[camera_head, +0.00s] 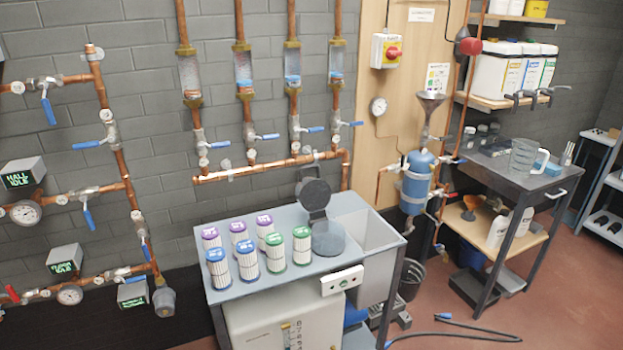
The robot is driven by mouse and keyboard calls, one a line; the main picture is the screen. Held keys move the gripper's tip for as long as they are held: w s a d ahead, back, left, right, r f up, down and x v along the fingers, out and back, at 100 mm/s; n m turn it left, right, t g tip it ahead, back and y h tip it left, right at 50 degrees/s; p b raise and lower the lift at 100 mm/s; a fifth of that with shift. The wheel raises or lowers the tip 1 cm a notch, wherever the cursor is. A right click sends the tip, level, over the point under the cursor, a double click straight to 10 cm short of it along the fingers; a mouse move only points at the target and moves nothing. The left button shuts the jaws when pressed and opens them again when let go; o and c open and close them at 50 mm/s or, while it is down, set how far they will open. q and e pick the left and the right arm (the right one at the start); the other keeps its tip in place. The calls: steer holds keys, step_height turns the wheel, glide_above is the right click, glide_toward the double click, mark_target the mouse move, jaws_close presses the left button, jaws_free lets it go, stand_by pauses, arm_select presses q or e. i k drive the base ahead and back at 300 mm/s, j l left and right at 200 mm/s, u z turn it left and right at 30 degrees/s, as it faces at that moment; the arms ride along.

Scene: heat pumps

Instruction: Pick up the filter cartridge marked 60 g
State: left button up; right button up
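Several white pleated filter cartridges stand upright on the left part of a grey bench (215,309). Three have purple caps: left (211,240), middle (239,236) and right (265,230). Two blue-capped ones stand in front, left (218,272) and right (248,264). Two green-capped ones stand to their right, left (275,257) and right (302,250). The caps bear small white marks, too small to read, so I cannot tell which one says 60 g. Neither of my grippers is in view.
A dark round device with a raised lid (314,193) stands right of the cartridges. A small white panel (342,280) sits at the front edge. Copper pipes (270,164) run along the wall behind.

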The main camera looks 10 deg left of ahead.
mark_target(265, 226)
steer(key=i+j, duration=0.3)
steer(key=i, duration=0.2)
steer(key=i+j+z, duration=0.1)
steer(key=i+j, duration=0.25)
steer(key=i, duration=0.1)
